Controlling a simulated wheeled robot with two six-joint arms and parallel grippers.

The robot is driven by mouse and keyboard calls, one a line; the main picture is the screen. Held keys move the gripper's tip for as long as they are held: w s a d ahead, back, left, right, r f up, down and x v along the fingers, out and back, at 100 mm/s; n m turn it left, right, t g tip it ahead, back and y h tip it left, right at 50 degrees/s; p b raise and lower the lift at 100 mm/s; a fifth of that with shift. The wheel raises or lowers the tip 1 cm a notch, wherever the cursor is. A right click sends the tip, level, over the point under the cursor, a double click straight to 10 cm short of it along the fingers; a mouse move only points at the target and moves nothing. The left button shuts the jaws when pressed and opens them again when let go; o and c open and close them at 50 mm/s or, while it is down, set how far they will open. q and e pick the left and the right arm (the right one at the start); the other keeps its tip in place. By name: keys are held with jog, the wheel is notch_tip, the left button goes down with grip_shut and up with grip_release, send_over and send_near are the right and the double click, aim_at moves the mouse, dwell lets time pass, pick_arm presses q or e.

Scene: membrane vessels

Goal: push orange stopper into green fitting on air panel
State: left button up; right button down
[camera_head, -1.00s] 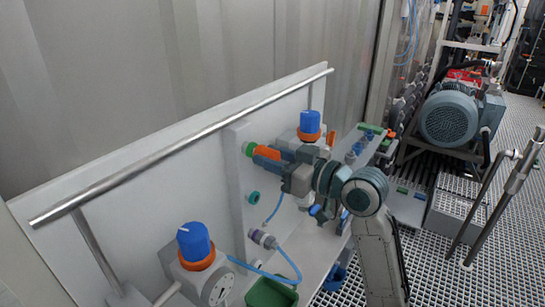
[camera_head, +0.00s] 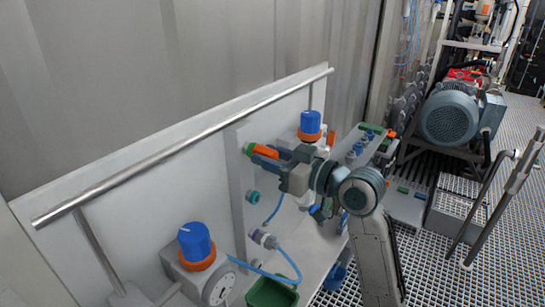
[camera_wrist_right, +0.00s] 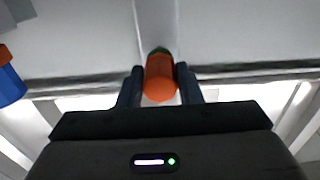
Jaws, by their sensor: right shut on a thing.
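The orange stopper (camera_head: 264,151) is at the upper green fitting (camera_head: 249,149) on the white air panel (camera_head: 232,185). My right gripper (camera_head: 277,155) is shut on the stopper. In the right wrist view the stopper (camera_wrist_right: 160,80) lies between the two dark fingers of my gripper (camera_wrist_right: 160,88), its orange end facing the camera. A little of the green fitting (camera_wrist_right: 158,50) shows just beyond it. The stopper lines up with the fitting and its far end meets it; how deep it sits cannot be told. My left gripper is not in view.
Blue-and-orange regulator knobs stand at the front (camera_head: 195,243) and behind my gripper (camera_head: 310,124). A teal fitting (camera_head: 253,196) and a purple-grey fitting (camera_head: 262,238) with blue tubing are lower on the panel. A metal rail (camera_head: 190,144) runs above. A green bin (camera_head: 271,292) is below.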

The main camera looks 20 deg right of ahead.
jog(key=shift+w+a, duration=0.1)
jog(key=shift+w, duration=0.05)
jog(key=c, duration=0.9)
grip_release()
jog(key=shift+c, duration=0.2)
jog(key=b+v, duration=0.4)
jog(key=v, duration=0.6)
jog(key=shift+s+d, duration=0.25)
jog(key=shift+s, duration=0.05)
